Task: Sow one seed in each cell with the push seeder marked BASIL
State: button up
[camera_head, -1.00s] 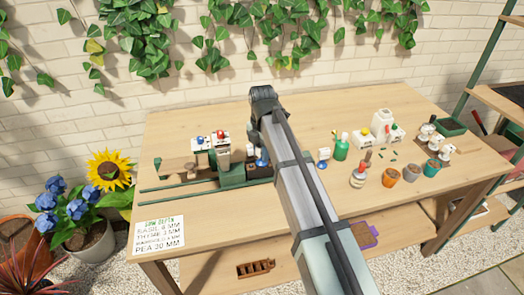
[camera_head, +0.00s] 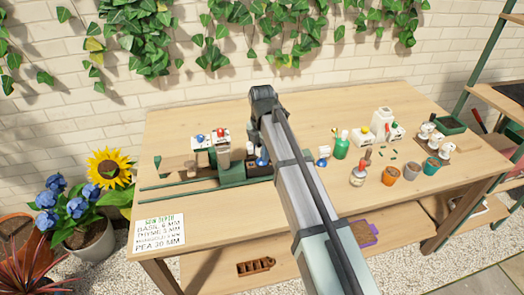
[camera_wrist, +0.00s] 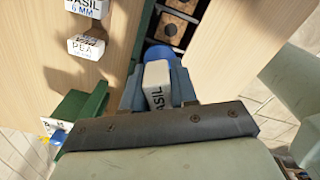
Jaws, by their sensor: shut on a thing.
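In the wrist view, my gripper (camera_wrist: 157,88) is shut on the push seeder (camera_wrist: 154,72), a white body with a blue end and BASIL printed on its side. The seeder is over or beside the near end of the cell tray (camera_wrist: 142,35), which has a dark green rim and square cells with brown soil plugs (camera_wrist: 171,28). Whether the seeder's tip touches a cell is hidden. In the head view, my arm covers the gripper and much of the tray; a blue knob (camera_head: 262,162) shows just left of the arm.
White tags reading BASIL 6 MM (camera_wrist: 88,7) and PEA (camera_wrist: 86,46) are left of the tray. A sowing-depth sign (camera_head: 160,231) lies at the front left. Bottles, small pots (camera_head: 390,175) and white-labelled items fill the right side. The front middle of the table is clear.

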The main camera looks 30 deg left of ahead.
jog(key=shift+r, duration=1.45)
jog(key=w+d, duration=0.1)
jog(key=w+d+r, duration=0.1)
jog(key=shift+w+d, duration=0.3)
jog(key=shift+d+f, duration=0.1)
jog(key=shift+f, duration=1.25)
jog(key=shift+f, duration=0.65)
jog(key=shift+r, duration=0.1)
